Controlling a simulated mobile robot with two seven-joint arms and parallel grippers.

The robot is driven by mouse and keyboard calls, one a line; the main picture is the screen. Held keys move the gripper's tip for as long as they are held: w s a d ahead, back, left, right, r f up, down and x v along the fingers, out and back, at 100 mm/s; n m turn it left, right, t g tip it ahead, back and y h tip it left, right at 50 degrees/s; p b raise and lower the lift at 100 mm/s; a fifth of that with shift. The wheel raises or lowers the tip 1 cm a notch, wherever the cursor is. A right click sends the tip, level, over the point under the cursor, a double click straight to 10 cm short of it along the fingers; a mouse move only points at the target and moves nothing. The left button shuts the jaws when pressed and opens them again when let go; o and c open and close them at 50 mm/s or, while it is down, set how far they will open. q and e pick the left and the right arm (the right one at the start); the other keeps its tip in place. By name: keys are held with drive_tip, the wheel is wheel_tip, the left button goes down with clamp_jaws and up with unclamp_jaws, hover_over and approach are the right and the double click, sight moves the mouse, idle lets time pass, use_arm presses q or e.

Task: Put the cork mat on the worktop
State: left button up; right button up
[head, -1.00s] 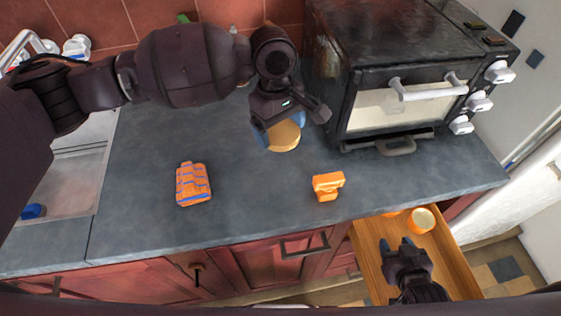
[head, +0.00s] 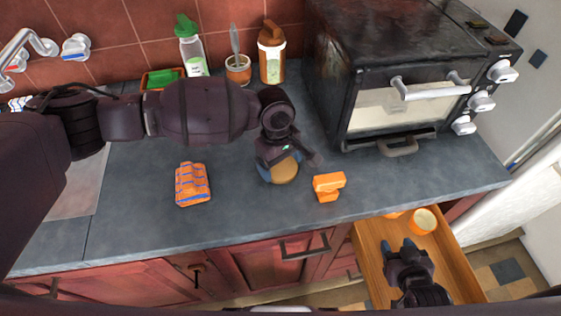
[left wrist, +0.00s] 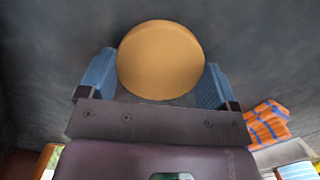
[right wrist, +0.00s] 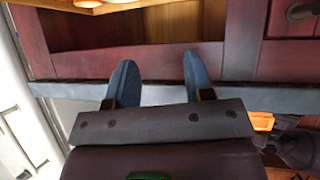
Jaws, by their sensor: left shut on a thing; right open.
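The cork mat is a round tan disc (head: 284,172) at my left gripper in the head view. It also fills the space between the blue fingers in the left wrist view (left wrist: 160,60). My left gripper (head: 272,174) is shut on the mat, low over the worktop; whether the mat touches the surface I cannot tell. The grey worktop (head: 235,205) spreads around it. My right gripper (head: 398,246) is open and empty over the open wooden drawer (head: 455,262) below the worktop's front edge; its blue fingers are apart in the right wrist view (right wrist: 157,84).
An orange object (head: 328,185) stands close right of the mat. An orange and blue patterned block (head: 193,184) lies to the left. A black oven (head: 400,90) stands at the right. Bottles and a pot (head: 238,70) stand by the wall. An orange cup (head: 422,221) is in the drawer.

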use_arm(q)
drive_tip(key=o, duration=0.7)
drive_tip(key=shift+f, duration=0.1)
drive_tip(key=shift+o, duration=0.2)
wheel_tip(320, 180, up, 12)
drive_tip(key=w, duration=0.1)
drive_tip(key=shift+a, duration=0.45)
drive_tip(key=shift+w, duration=0.1)
